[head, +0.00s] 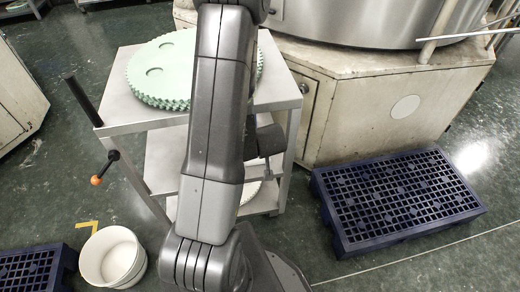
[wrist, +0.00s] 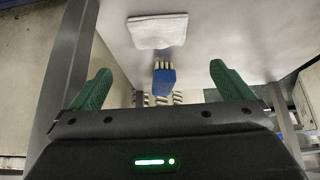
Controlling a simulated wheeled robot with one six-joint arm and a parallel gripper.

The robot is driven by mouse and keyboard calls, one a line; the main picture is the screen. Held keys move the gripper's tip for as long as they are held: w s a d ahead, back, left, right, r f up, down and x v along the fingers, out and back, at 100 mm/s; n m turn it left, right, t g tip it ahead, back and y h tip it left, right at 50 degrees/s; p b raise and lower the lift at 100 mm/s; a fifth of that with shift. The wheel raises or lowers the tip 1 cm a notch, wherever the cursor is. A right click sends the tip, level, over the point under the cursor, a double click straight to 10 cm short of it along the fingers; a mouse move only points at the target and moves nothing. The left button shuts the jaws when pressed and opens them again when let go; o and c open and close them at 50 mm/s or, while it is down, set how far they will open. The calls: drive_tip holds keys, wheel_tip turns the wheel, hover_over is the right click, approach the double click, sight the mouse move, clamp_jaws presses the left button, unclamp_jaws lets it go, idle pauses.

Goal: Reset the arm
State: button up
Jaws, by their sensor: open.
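My arm (head: 215,110) rises through the middle of the head view, in front of a grey metal cart. My gripper is hidden in that view. In the wrist view my gripper (wrist: 160,68) is open, with its two green fingers wide apart and nothing held between them. Beyond the fingers, a folded white cloth (wrist: 157,31) and a blue brush (wrist: 163,80) with pale bristles show against a grey metal surface. The brush appears between the fingers in the picture, but I see no contact.
The cart (head: 125,112) carries stacked green toothed discs (head: 160,68). A large machine (head: 375,85) stands behind it at right. A dark blue pallet (head: 400,196) lies at right. A white bucket (head: 112,257) and another pallet (head: 30,270) are at lower left. Open floor shows left of the cart.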

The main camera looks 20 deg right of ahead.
drive_tip(key=shift+f, duration=0.1)
drive_tip(key=b+x, duration=0.3)
drive_tip(key=x, duration=0.9)
drive_tip(key=shift+f+b, duration=0.35)
drive_tip(key=shift+f, duration=0.05)
wheel_tip(320, 180, up, 3)
drive_tip(key=shift+r+p, duration=0.15)
drive_tip(key=shift+p, duration=0.65)
drive_tip(key=shift+s+r, duration=0.1)
drive_tip(key=shift+r, duration=0.5)
drive_tip(key=shift+f, duration=0.1)
